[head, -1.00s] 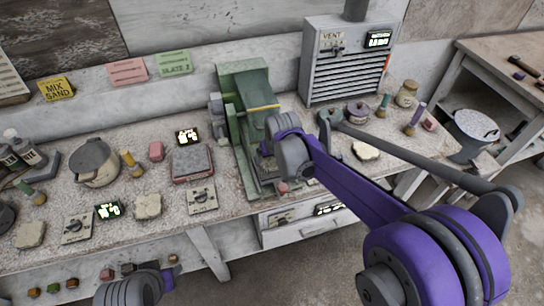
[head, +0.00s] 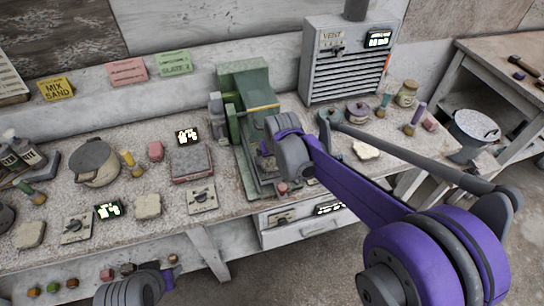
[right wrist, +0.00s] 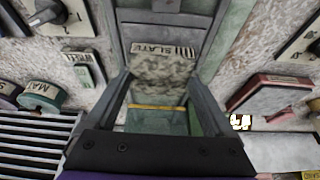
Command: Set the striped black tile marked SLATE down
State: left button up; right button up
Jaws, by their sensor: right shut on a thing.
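The tile marked SLATE (right wrist: 160,75) shows in the right wrist view as a mottled grey slab with a pale label and black bars along its far edge. My right gripper (right wrist: 158,88) is shut on it, one finger along each side. A green machine (head: 248,108) stands at the middle of the bench, and its yellow bar (right wrist: 158,107) shows just past the tile's near edge. In the head view my right wrist covers the front of the machine, and the tile is hidden. My left arm's purple and grey part shows at the bottom left; its gripper does not show.
A grey vent box (head: 345,62) stands right of the machine. A red-edged slab (head: 192,163), a lidded pot (head: 95,162), switch plates and small displays crowd the bench to the left. A pale lump (head: 366,150) and jars lie to the right.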

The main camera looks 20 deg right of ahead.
jog(key=shift+f+b, duration=0.35)
jog(key=shift+f, duration=0.25)
jog(key=o, duration=1.4)
jog(key=shift+r+p, duration=1.1)
jog(key=shift+r, duration=0.9)
jog(key=shift+s, duration=0.1)
jog(key=shift+t, duration=0.5)
jog(key=s+d, duration=0.1)
jog(key=s, duration=0.7)
jog(key=s+d, duration=0.1)
jog(key=s, duration=0.8)
jog(key=s+d, duration=0.1)
jog(key=s, duration=0.8)
jog(key=shift+f, duration=0.4)
